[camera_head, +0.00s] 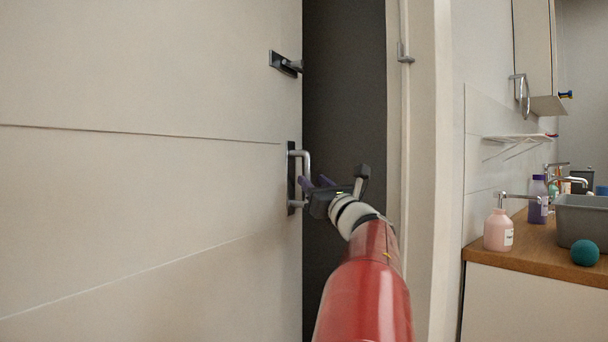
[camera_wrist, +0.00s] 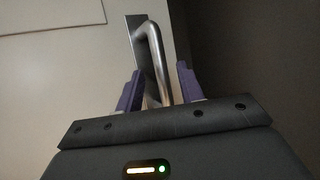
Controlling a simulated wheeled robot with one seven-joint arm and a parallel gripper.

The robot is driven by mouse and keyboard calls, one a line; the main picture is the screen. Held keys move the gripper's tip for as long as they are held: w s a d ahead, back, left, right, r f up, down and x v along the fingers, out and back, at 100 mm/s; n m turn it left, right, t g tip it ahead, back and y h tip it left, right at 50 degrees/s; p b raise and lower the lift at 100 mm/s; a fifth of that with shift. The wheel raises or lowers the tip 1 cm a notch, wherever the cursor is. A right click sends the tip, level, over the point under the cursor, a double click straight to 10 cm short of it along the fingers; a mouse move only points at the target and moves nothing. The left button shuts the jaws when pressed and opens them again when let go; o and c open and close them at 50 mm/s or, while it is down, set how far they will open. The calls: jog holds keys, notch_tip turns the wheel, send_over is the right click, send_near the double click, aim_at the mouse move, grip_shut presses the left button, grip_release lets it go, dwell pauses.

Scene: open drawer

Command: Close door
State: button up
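The pale door (camera_head: 150,85) stands ajar on the left, with a dark gap between its edge and the door frame (camera_head: 425,150). A silver handle on a dark plate (camera_head: 304,160) is on the door near that edge. My gripper (camera_head: 317,184) is at the lower part of the handle. In the wrist view its purple fingers (camera_wrist: 160,85) stand one on each side of the silver handle bar (camera_wrist: 157,45). The fingers are apart and a gap shows on the right side of the bar. Whether the left finger touches it I cannot tell.
A dark lock fitting (camera_head: 286,64) sits above the handle. A metal strike (camera_head: 404,54) is on the frame. At right, a wooden counter (camera_head: 520,250) holds a pink bottle (camera_head: 498,231), a purple bottle (camera_head: 538,200), a teal ball (camera_head: 585,253) and a grey basin (camera_head: 583,218).

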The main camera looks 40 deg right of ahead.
aim_at(309, 177)
jog(key=p+x, duration=0.1)
jog(key=x, duration=0.3)
jog(key=shift+w, duration=0.1)
grip_shut()
